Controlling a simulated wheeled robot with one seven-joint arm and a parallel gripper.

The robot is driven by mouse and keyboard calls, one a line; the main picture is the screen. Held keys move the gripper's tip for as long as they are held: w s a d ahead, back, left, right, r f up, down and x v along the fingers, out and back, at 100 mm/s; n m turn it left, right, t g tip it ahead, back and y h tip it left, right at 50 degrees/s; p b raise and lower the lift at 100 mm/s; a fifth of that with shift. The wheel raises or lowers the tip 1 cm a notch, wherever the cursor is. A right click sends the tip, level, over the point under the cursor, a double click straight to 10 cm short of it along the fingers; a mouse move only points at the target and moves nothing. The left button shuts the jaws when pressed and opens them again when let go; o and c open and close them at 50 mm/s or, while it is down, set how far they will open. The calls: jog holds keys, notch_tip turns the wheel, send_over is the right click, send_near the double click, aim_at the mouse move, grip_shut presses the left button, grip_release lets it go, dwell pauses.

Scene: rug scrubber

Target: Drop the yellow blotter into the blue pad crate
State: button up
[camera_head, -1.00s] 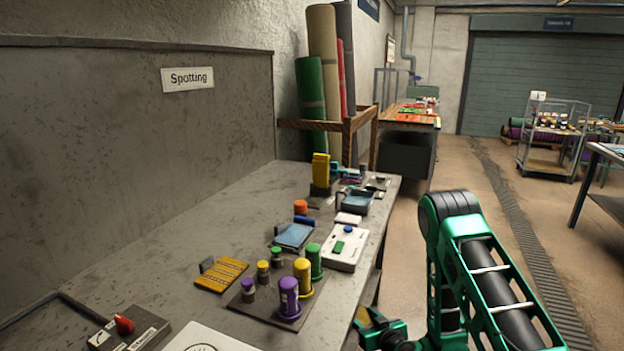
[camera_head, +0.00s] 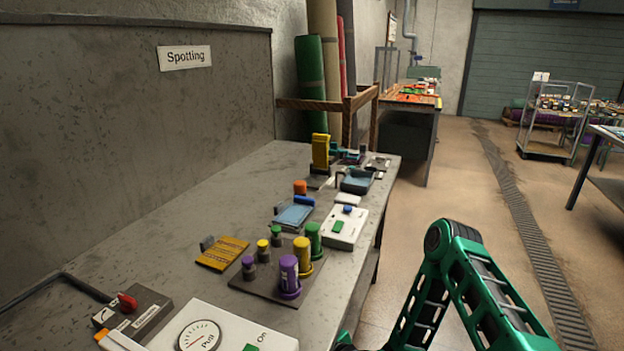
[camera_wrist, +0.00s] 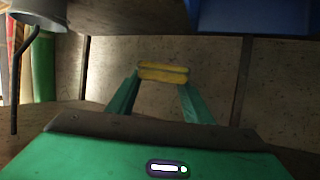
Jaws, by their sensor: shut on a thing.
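The yellow blotter (camera_wrist: 163,70) is in the wrist view, a small yellow pad held across the tips of my gripper (camera_wrist: 162,80). The two green fingers are shut on it from either side. A blue, box-like thing (camera_wrist: 255,14) shows at the top right of the wrist view, beyond and right of the blotter. It is cut off by the picture edge, so I cannot tell for sure that it is the blue pad crate. In the head view my arm comes in at lower right, and my gripper and the blotter are out of the picture.
The grey spotting bench (camera_head: 130,265) holds several coloured bottles on a dark board (camera_head: 262,283), a yellow striped pad (camera_head: 222,253), a white box (camera_head: 344,227) and a dial panel (camera_head: 225,330). Open floor (camera_head: 455,190) lies right of the bench.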

jog(key=s+a+f+n+g+y, duration=0.15)
jog(key=s+a, duration=0.25)
jog(key=a, duration=0.4)
jog(key=s+a+n+g+y, duration=0.1)
jog(key=s+a+n+g, duration=0.15)
jog(key=s+a, duration=0.4)
notch_tip(320, 180, down, 6)
jog(key=w+a, duration=0.1)
jog(key=w, duration=0.1)
jog(key=shift+r, duration=0.15)
jog(key=o, duration=1.1)
jog(key=shift+s, duration=0.15)
